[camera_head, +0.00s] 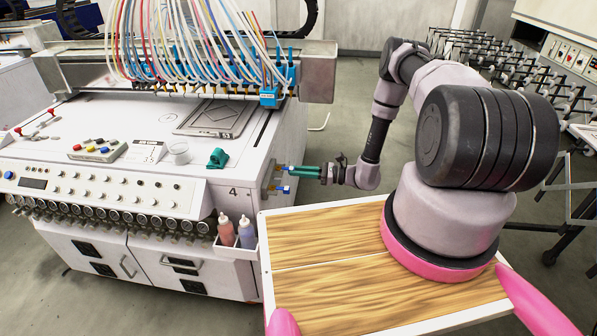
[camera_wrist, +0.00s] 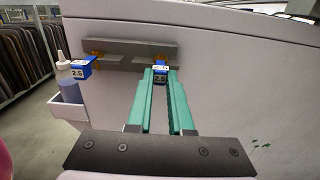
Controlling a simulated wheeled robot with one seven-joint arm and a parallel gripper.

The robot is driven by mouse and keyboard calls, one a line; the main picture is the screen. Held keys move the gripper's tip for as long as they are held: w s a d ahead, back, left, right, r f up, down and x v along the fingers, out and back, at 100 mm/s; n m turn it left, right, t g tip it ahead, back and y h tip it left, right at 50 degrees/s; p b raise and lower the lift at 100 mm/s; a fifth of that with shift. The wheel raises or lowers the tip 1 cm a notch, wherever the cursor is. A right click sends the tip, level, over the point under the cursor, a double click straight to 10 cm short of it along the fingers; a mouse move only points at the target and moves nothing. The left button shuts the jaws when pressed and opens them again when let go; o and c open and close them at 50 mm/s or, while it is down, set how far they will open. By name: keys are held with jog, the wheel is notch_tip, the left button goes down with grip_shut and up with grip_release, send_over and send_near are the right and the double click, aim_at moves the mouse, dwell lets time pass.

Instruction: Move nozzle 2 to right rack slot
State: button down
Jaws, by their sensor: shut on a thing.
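My gripper (camera_head: 296,171) has green fingers and reaches left to the side wall of the printing machine. In the wrist view, my gripper (camera_wrist: 161,76) is shut on a blue nozzle (camera_wrist: 160,72) with a white label that seems to read 2.5. This nozzle is at the right end of the grey rack (camera_wrist: 120,62); whether it is fully seated cannot be told. A second blue nozzle (camera_wrist: 80,68) sits at the rack's left end. It also shows in the head view (camera_head: 283,189), below my fingers. The rack (camera_head: 268,178) is fixed to the machine's side.
The white machine (camera_head: 120,170) fills the left, with a blue print head (camera_head: 269,96) and many hoses above. A white holder (camera_head: 235,252) with two bottles hangs near the rack. A wood-topped surface (camera_head: 320,290) lies in front. Free floor (camera_head: 345,110) shows behind my arm.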

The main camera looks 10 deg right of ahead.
jog(key=c, duration=0.7)
grip_release()
jog(key=shift+c, duration=0.2)
jog(key=shift+d, duration=0.1)
jog(key=v, duration=1.1)
notch_tip(320, 180, up, 33)
jog(key=s+a+n+g+h, duration=0.1)
jog(key=a+n+g+h, duration=0.1)
jog(key=n+g+h, duration=0.75)
jog(key=s+d+r+n+t+h, duration=0.1)
jog(key=s+r+n+t+h, duration=0.4)
jog(key=s+r, duration=1.4)
notch_tip(320, 180, up, 4)
jog(key=n+t, duration=0.3)
jog(key=t, duration=0.3)
jog(key=shift+s+d+f+h, duration=0.2)
jog(key=shift+d+h, duration=0.15)
